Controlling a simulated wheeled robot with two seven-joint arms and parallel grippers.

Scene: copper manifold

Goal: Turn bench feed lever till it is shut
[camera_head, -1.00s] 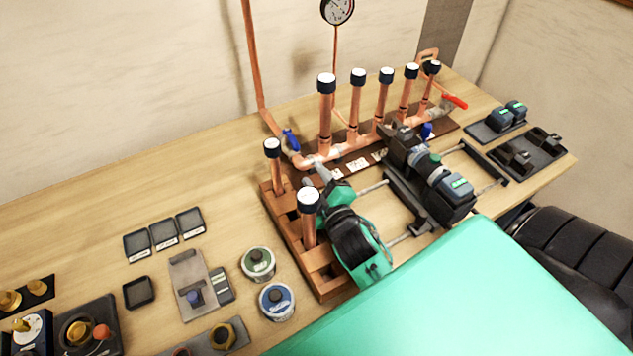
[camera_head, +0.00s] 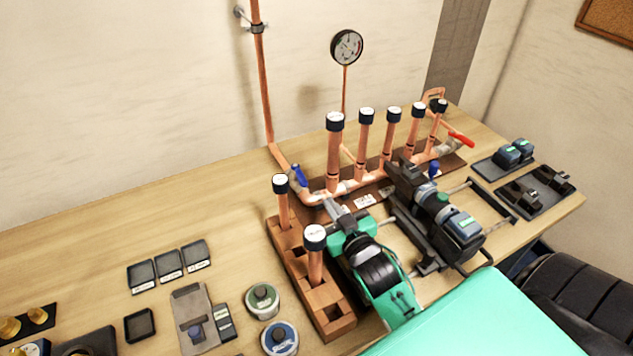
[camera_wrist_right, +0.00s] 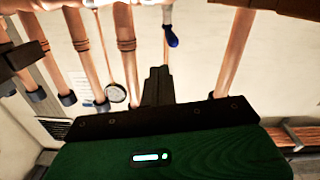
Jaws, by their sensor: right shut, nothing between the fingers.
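A blue lever handle (camera_head: 298,175) stands on the left end of the copper manifold (camera_head: 345,187), where the pipe from the wall joins it. It also shows in the right wrist view (camera_wrist_right: 171,38), where the scene appears upside down. A second blue handle (camera_head: 433,169) and a red lever (camera_head: 461,140) are on the manifold's right part. No readable label says which is the bench feed lever. My right gripper (camera_head: 331,204) is shut and empty, just right of and nearer than the left blue lever, apart from it. Its dark fingers also show in the wrist view (camera_wrist_right: 158,75). My left gripper is out of view.
Tall capped copper pipes (camera_head: 335,155) rise behind the gripper. A wooden block (camera_head: 325,300) with capped pipes stands close on its left. A black tool (camera_head: 440,215) lies to its right. Tins (camera_head: 263,300) and small trays (camera_head: 168,265) occupy the left bench. A gauge (camera_head: 347,47) hangs behind.

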